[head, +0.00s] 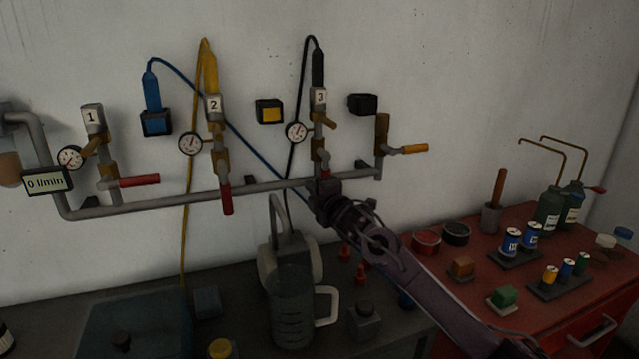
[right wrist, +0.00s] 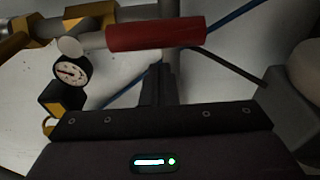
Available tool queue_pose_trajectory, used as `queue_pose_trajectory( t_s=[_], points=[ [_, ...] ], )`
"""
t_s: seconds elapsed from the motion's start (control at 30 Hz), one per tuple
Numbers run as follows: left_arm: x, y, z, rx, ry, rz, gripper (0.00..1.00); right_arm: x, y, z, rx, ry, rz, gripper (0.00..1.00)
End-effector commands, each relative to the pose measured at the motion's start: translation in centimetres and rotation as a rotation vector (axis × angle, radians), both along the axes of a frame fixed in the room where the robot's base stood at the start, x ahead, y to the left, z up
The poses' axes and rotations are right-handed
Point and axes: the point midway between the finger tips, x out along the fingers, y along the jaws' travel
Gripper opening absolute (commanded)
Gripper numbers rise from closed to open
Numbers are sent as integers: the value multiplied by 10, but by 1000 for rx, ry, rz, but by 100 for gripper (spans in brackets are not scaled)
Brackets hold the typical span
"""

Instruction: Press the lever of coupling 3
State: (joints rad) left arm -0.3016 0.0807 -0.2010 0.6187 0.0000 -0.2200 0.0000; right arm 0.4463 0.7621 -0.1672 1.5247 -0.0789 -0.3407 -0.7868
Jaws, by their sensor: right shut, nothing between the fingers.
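Coupling 3 (head: 319,97) is the upright fitting under the number plate "3" on the wall, with the black hose plug (head: 318,66) in its top. Its small brass lever (head: 327,120) sticks out down to the right, just below the plate. My right gripper (head: 322,190) is shut and empty, at the pipe below coupling 3, well under the lever. Its closed fingers (right wrist: 163,82) point toward the red handle; I cannot tell whether they touch it. My left gripper is out of view.
A gauge (head: 296,131) sits left of coupling 3, and a brass valve with an orange handle (head: 414,148) to the right. The horizontal pipe (head: 262,190) runs below. A clear jug (head: 292,305) and a red cabinet (head: 470,262) with bottles and cans stand below.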

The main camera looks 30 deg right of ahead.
Motion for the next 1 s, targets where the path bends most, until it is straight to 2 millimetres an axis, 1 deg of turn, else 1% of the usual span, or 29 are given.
queue_pose_trajectory(
  t_s=[0.03,0.2,0.6,1.0],
  points=[
    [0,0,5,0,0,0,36,-3,-5,2,0,2,0,0],
    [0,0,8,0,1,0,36,-7,-14,1,0,1,1,0],
    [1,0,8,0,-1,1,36,-7,-15,0,-1,0,1,0],
    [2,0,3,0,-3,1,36,-9,-20,-2,-67,16,1,0]
  ],
)
